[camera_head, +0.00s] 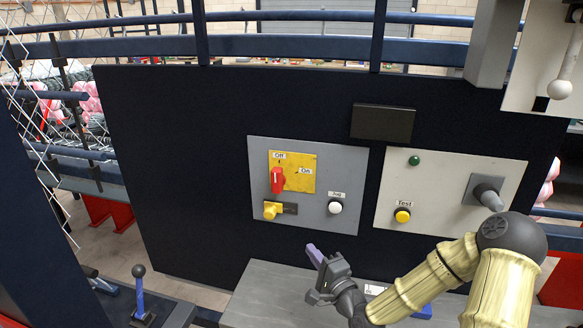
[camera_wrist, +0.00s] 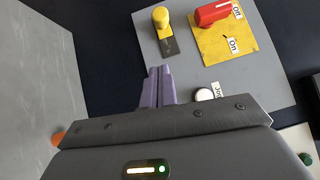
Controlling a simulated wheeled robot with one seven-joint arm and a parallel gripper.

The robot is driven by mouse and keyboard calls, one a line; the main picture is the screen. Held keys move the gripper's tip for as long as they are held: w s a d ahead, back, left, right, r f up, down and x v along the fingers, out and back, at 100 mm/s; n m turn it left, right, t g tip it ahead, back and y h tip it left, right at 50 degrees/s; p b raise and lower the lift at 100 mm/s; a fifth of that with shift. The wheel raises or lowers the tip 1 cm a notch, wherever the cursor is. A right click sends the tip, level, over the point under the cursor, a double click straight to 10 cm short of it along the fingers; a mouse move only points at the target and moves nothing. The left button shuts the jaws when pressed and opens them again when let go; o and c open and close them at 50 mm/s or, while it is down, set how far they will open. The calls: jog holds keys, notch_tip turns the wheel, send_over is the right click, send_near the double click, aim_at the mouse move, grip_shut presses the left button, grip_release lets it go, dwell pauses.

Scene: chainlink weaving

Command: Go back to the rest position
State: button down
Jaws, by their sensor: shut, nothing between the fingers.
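My gripper (camera_head: 314,254) is below the left grey control panel (camera_head: 237,190) in the head view, over the grey bench (camera_head: 262,290). Its purple fingers are together and empty; they also show in the wrist view (camera_wrist: 160,72). The panel carries a red rotary switch (camera_head: 277,180) on a yellow Off/On plate, a yellow knob (camera_head: 271,210) and a white Jog button (camera_head: 335,207). In the wrist view, the red switch (camera_wrist: 212,13) and yellow knob (camera_wrist: 161,17) lie ahead of the fingertips, apart from them. The white button (camera_wrist: 204,95) is partly hidden behind my gripper.
The right panel (camera_head: 440,170) has a green lamp (camera_head: 414,161), a yellow Test button (camera_head: 402,216) and a grey lever (camera_head: 488,193) near my forearm. A blue-handled lever (camera_head: 140,290) stands at lower left. Chain-link mesh (camera_head: 40,120) hangs at the left. A white ball-ended handle (camera_head: 560,89) is upper right.

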jog(key=s+f+n+g+h, duration=0.4)
jog(key=s+f+n+g, duration=0.2)
jog(key=f+n+g, duration=0.25)
jog(key=s+d+r+n+g+h, duration=0.2)
jog(key=s+d+r+g, duration=0.1)
jog(key=s, duration=0.4)
jog(key=s+d+r+n+g+h, duration=0.2)
jog(key=s+d+r+n+g, duration=0.1)
jog(key=s, duration=0.4)
jog(key=shift+s+d+r, duration=0.25)
jog(key=shift+s+r, duration=0.15)
jog(key=shift+r, duration=0.05)
